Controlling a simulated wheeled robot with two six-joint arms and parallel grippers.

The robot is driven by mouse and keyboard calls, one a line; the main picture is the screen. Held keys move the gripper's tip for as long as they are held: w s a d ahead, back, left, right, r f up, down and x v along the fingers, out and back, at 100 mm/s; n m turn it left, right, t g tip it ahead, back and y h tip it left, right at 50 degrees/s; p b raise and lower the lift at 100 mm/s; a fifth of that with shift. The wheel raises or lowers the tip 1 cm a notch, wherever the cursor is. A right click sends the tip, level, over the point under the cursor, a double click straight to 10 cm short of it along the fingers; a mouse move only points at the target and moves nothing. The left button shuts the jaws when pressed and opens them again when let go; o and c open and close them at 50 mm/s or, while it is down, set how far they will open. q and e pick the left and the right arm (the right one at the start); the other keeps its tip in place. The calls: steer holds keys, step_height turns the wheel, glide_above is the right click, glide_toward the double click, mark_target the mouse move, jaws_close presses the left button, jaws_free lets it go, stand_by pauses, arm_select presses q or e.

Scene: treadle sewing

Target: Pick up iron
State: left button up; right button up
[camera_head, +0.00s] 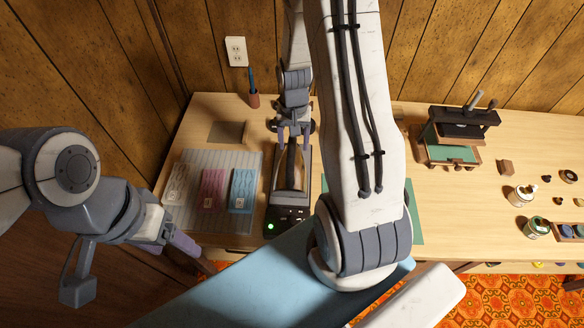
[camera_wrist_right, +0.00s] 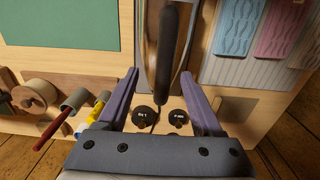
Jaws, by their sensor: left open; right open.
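The iron (camera_head: 291,166) stands on a dark base plate with a green light (camera_head: 270,227), on the left part of the wooden table. In the right wrist view the iron's dark handle (camera_wrist_right: 166,50) runs up between the fingers. My right gripper (camera_head: 293,137) is open above the far end of the iron, its fingers (camera_wrist_right: 162,82) on either side of the handle. I cannot tell whether they touch it. My left gripper (camera_head: 182,243) is open and empty at lower left, away from the iron. My right arm hides part of the table beside the iron.
A grey striped mat with pink (camera_head: 213,189) and blue (camera_head: 243,190) pattern cards lies left of the iron. A pencil cup (camera_head: 253,100) stands behind. A small press (camera_head: 455,140) and several jars are at right.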

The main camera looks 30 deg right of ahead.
mark_target(292, 150)
steer(key=f, duration=0.1)
steer(key=f+p, duration=0.1)
steer(key=f, duration=0.2)
steer(key=shift+w+a, duration=0.15)
steer(key=shift+a, duration=0.1)
steer(key=shift+f, duration=0.6)
steer(key=shift+f, duration=0.25)
jaws_close()
